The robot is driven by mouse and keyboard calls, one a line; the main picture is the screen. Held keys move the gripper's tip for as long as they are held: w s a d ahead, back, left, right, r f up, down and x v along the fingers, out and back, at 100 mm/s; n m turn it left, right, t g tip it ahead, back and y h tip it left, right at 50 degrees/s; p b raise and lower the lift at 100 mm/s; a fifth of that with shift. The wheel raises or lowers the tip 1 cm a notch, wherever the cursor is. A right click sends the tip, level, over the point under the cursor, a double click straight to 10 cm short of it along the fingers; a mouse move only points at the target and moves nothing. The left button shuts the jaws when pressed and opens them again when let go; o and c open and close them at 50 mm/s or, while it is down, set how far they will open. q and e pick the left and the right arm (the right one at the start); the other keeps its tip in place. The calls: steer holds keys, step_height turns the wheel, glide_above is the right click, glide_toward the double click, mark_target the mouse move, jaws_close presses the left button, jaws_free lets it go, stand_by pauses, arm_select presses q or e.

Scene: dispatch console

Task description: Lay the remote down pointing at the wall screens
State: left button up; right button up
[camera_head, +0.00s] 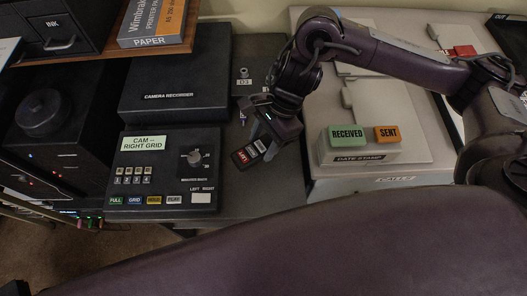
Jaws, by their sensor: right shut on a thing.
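A small dark remote (249,154) with a red patch and pale buttons is at the tips of my right gripper (262,136). The right gripper reaches down over the dark grey desk and is shut on the remote. The remote lies slanted in the picture, its red end toward the lower left. I cannot tell whether it touches the desk. My left gripper is out of view. No wall screens show in this view.
The camera control box (163,185) stands left of the remote, with the camera recorder (176,88) behind it. To the right is a date-stamp block (360,157) with green and orange tops. A bare desk strip (240,200) lies in front.

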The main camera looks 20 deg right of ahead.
mark_target(264, 153)
step_height(264, 153, down, 6)
steer(key=shift+r+p, duration=0.1)
steer(key=shift+p, duration=0.2)
steer(key=o, duration=1)
steer(key=shift+o, duration=0.2)
steer(key=shift+r, duration=0.1)
steer(key=b+v, duration=0.1)
steer(key=v, duration=0.5)
steer(key=shift+w+d+r+b, duration=0.15)
steer(key=shift+d+r+b, duration=0.1)
steer(key=shift+r+b, duration=0.1)
steer(key=shift+p+v, duration=0.4)
steer(key=shift+v, duration=2.1)
steer(key=shift+r, duration=0.1)
